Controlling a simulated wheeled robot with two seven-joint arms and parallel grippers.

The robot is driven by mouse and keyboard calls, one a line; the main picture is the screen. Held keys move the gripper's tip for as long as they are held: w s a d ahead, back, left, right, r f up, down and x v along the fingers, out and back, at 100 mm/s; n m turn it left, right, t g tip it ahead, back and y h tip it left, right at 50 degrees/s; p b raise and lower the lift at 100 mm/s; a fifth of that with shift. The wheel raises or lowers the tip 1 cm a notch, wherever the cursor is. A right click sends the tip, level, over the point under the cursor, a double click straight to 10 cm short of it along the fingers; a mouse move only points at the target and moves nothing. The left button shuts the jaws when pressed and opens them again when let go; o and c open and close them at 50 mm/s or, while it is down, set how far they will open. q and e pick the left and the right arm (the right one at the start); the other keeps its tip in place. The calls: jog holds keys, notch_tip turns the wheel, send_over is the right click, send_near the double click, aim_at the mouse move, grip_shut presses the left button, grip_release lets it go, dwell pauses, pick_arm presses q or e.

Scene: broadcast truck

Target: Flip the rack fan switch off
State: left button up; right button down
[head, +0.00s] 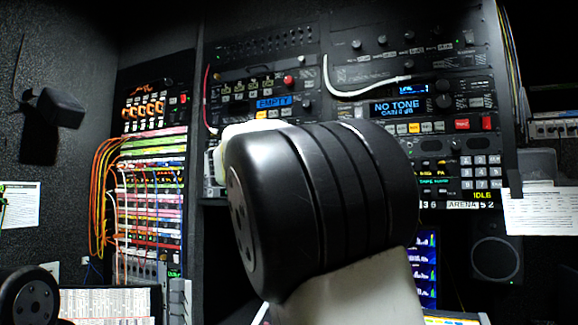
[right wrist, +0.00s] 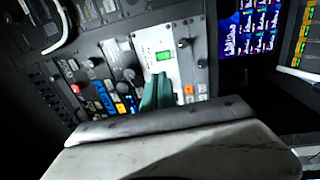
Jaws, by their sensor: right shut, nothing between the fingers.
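No label in these frames reads as the rack fan switch, so I cannot tell which control it is. My right gripper (right wrist: 158,80) shows there as two teal fingers, shut and empty, in front of the panel's lower part. I cannot tell whether the fingertips touch it. In the head view my own arm hides the middle of the rack and the right gripper. My left gripper is in neither view.
The head view shows a rack panel with an "EMPTY" display (head: 274,102), a "NO TONE" unit (head: 397,107) and a patch bay with orange cables (head: 103,190) at left. A speaker (head: 496,258) is at right. A white cable (head: 345,92) loops across the rack front.

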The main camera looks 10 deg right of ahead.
jog(key=shift+w+d+r, duration=0.1)
dwell(0.3)
jog(key=x, duration=1.4)
jog(key=shift+r, duration=0.3)
dwell(0.3)
